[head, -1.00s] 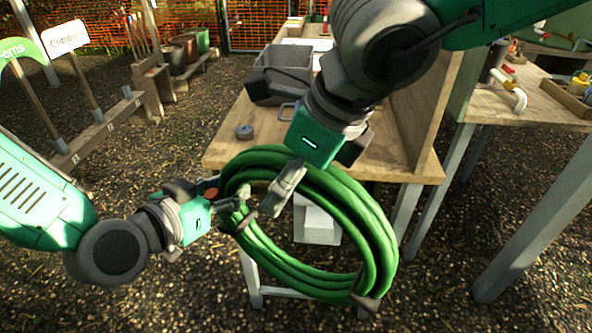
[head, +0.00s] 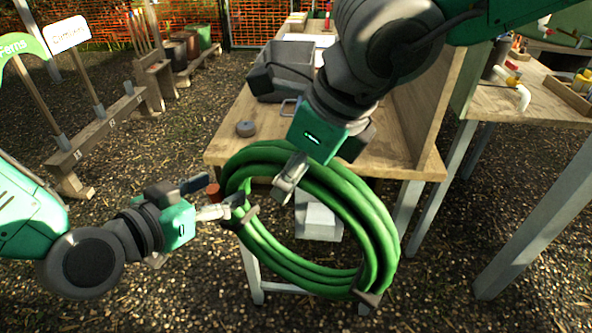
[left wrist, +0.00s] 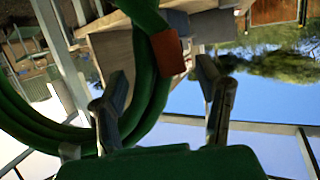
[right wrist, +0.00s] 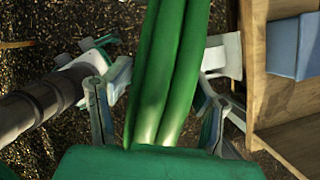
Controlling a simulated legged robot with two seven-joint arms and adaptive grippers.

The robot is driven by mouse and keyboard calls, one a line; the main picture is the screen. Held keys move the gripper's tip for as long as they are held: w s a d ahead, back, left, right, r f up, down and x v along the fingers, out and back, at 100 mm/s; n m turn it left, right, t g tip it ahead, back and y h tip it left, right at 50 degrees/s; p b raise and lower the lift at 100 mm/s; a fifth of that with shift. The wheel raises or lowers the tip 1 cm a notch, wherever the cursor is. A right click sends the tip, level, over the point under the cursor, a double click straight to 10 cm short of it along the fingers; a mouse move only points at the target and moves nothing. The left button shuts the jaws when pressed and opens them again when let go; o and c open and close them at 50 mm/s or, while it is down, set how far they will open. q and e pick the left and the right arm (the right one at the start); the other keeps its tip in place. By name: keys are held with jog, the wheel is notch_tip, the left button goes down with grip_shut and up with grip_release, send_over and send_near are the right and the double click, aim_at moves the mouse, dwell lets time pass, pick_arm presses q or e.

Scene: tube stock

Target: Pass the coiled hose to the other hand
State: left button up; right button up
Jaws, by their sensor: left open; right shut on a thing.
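A wooden workbench (head: 225,145) stands behind the coil with a grey bin (head: 285,68) and a small round grey item (head: 245,129) on it. A white block (head: 318,222) shows through the loop. A second table (head: 480,100) is at the right.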

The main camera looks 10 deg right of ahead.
pick_arm(q)
jog(key=v, duration=0.3)
jog(key=shift+s+a+r, duration=0.1)
jog(key=shift+s+a, duration=0.1)
jog(key=shift+a, duration=0.1)
jog(key=shift+s+a, duration=0.15)
jog(key=shift+s, duration=0.05)
jog(key=s+a+f+n+g+y, duration=0.2)
jog(key=s+a+f+g+y, duration=0.15)
jog(key=f, duration=0.65)
jog(key=s+a+f+n+g+y, duration=0.2)
jog(key=s+a+f, duration=0.25)
jog(key=f, duration=0.45)
jog(key=s+a+f+n+g+y, duration=0.3)
jog(key=s+a+f+g+y, duration=0.1)
jog(key=s+a+f, duration=0.7)
jog(key=shift+s+a+n+g, duration=0.35)
jog(key=shift+s+g, duration=0.1)
jog(key=shift+s, duration=0.75)
